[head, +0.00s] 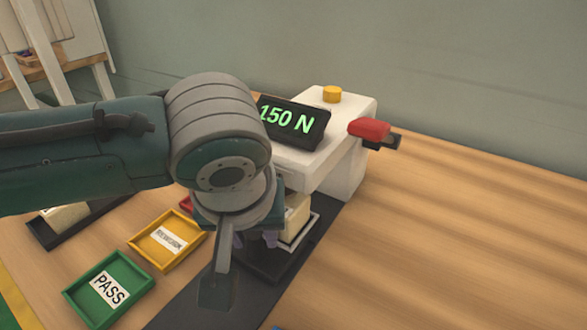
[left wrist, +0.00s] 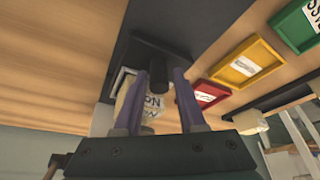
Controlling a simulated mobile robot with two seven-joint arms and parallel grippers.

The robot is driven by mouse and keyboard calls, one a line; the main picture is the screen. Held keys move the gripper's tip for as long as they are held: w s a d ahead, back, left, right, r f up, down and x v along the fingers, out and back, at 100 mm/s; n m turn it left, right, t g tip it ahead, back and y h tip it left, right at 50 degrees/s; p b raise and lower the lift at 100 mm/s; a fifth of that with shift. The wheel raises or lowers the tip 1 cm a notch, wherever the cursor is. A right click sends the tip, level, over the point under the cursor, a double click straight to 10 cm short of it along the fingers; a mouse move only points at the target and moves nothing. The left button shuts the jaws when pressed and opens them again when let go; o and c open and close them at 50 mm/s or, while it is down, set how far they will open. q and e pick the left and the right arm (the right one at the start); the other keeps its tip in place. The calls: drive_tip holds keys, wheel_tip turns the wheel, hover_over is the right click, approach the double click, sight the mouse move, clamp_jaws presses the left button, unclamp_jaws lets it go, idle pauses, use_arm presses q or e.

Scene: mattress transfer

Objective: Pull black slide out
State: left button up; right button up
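The black slide (head: 262,270) sits low at the front of the white press (head: 346,182), with a pale labelled block (head: 294,224) on it. My left gripper (head: 256,238) points down at the slide's front, partly hidden by my wrist. In the left wrist view its two purple fingers (left wrist: 159,74) stand apart on either side of the slide's dark upright handle (left wrist: 158,72). Narrow gaps seem to show beside the handle; I cannot make out firm contact. The pale block (left wrist: 153,105) lies behind the handle, between the fingers. My right gripper is out of view.
A green PASS tray (head: 88,310), a yellow tray (head: 142,255) and a mostly hidden red tray (head: 185,203) are left of the slide. The press carries a "150 N" display (head: 294,122), a yellow button (head: 332,94) and a red-handled lever (head: 369,129). The right tabletop is clear.

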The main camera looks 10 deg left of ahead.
use_arm(q)
clamp_jaws()
drive_tip(key=shift+r, duration=0.1)
idle(1.3)
